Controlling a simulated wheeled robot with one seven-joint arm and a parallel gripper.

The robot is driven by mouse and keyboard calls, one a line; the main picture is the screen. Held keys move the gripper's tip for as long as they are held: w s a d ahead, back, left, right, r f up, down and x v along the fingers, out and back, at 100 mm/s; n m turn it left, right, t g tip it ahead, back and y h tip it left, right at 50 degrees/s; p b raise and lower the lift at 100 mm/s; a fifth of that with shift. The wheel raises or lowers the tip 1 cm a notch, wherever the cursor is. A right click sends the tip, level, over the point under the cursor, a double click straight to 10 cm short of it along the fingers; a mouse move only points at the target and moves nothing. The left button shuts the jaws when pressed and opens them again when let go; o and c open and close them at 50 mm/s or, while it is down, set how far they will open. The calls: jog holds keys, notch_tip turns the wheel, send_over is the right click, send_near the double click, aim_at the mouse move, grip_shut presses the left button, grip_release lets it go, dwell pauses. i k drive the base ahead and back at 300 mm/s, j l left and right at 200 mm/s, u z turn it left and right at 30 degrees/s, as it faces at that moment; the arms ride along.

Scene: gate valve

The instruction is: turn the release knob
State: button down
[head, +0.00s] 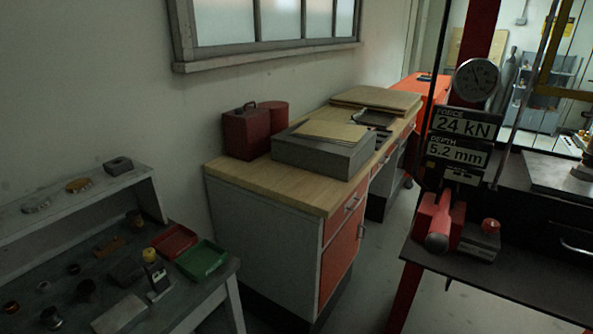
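A red press frame stands at the right with a dark bench. I cannot tell for certain which of these is the release knob. A display (462,138) above reads 24 kN and 5.2 mm, under a round dial gauge (477,79). My gripper is not in view.
A wooden-topped cabinet (270,187) with orange drawers stands in the middle, holding a red box (246,132) and a grey case (323,153). A lower left bench holds a red tray (174,242), a green tray (201,260) and small parts. Floor shows between cabinet and press.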

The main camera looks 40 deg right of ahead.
aim_at(490, 225)
jog(key=l+z, duration=0.1)
jog(key=z, duration=0.65)
jog(key=j+z, duration=0.1)
jog(key=z, duration=0.55)
